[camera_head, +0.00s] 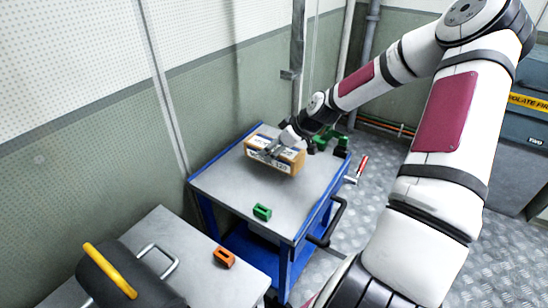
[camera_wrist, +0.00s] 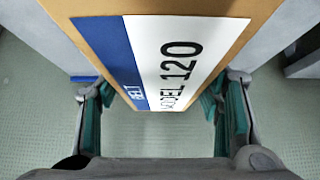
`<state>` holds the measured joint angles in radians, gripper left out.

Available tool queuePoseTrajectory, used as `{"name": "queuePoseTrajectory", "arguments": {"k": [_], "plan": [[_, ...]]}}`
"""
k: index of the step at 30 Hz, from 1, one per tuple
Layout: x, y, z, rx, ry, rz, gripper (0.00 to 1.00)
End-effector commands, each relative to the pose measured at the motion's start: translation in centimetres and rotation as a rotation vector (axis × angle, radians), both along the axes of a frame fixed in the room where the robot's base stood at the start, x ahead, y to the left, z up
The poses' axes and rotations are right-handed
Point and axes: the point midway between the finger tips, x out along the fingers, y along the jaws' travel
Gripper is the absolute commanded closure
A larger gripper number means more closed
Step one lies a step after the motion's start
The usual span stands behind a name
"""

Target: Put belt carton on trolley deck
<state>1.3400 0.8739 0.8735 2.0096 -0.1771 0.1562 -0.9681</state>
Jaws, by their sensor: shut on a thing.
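The belt carton (camera_head: 287,161) is a brown box with a white and blue label, at the far part of the trolley deck (camera_head: 222,184) in the head view. My gripper (camera_head: 274,147) reaches it from the right and is shut on it. In the wrist view the carton (camera_wrist: 120,45) fills the top middle, its label reading "120", with the teal-padded fingers on both sides. The deck is grey with blue edges. I cannot tell whether the carton touches the deck or hangs just above it.
A green block (camera_head: 262,212) lies on the near deck, and more green parts (camera_head: 325,140) at its far right. A red-handled tool (camera_head: 361,167) is at the right edge. An orange block (camera_head: 224,257) and a dark case with yellow handle (camera_head: 110,270) are on the near bench. The middle deck is clear.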

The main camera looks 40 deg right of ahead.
Motion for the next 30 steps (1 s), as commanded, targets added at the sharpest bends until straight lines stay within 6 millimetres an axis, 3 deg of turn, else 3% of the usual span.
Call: {"name": "queuePoseTrajectory", "arguments": {"k": [8, 20, 21, 23, 30], "plan": [[0.4, -0.1, -3.5, 0.001, 0.000, 0.000, 0.81], [0.4, -0.2, -3.8, -0.001, -0.001, 0.000, 0.81], [0.3, -0.2, -3.9, 0.000, 0.000, 0.000, 0.36], [0.3, -0.2, -3.9, 0.000, 0.000, 0.000, 0.22], [0.3, -0.2, -3.9, 0.000, 0.000, 0.000, 0.20]]}}
